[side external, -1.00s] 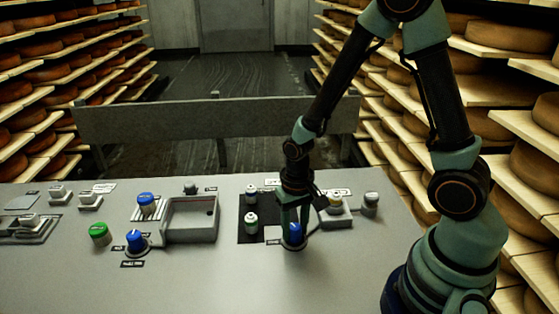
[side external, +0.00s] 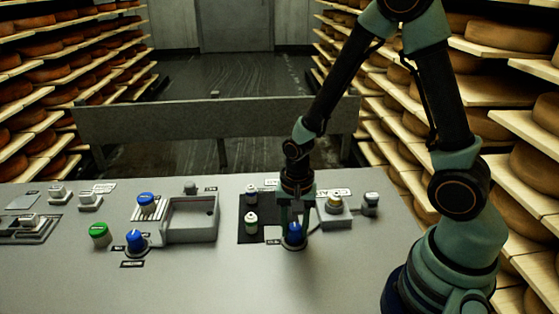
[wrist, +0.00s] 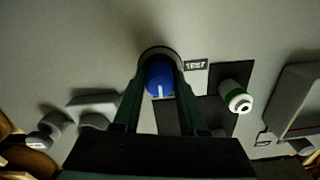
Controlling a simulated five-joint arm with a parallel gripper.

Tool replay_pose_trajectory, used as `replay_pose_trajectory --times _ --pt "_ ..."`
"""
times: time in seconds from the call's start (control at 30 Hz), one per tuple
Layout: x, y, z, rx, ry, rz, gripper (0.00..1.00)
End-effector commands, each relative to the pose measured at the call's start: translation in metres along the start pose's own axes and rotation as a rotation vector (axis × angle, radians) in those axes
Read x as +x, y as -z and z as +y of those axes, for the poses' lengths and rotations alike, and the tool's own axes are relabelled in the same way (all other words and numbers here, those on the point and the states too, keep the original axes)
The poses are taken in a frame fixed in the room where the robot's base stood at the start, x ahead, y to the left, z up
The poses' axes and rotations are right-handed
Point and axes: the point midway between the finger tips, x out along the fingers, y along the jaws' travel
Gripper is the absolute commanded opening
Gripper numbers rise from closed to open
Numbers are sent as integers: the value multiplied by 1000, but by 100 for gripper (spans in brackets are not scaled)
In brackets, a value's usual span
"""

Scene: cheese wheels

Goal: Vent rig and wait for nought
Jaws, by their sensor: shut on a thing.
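My gripper (side external: 294,232) points down at the panel (side external: 340,280) and is shut on a blue knob (side external: 293,236). In the wrist view the knob (wrist: 160,76) sits between my two fingertips on a dark round base, its white pointer mark toward the bottom of the picture. A small label (wrist: 195,64) lies beside it, too small to read. A grey recessed box (side external: 190,232) with a thin red mark stands left of centre; I cannot tell its reading. Which control is the vent cannot be read.
A yellow-topped button box (side external: 335,212) is close on the right. A green button (side external: 99,235) and another blue knob (side external: 136,241) are at left. The front panel is clear.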

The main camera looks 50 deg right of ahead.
Motion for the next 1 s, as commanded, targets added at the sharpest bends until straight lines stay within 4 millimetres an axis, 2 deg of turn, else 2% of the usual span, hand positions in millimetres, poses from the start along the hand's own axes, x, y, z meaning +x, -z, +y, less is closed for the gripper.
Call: replay_pose_trajectory --times 0.37,0.4,0.43,0.47,0.83,1.0 --pt "0 -1 0 3 -2 -1 0" --pt "0 -1 0 3 -2 -1 53" --pt "0 -1 0 3 -2 -1 65" --pt "0 -1 0 3 -2 -1 72" --pt "-2 0 0 2 0 0 72" --pt "-16 0 -1 2 3 2 72"
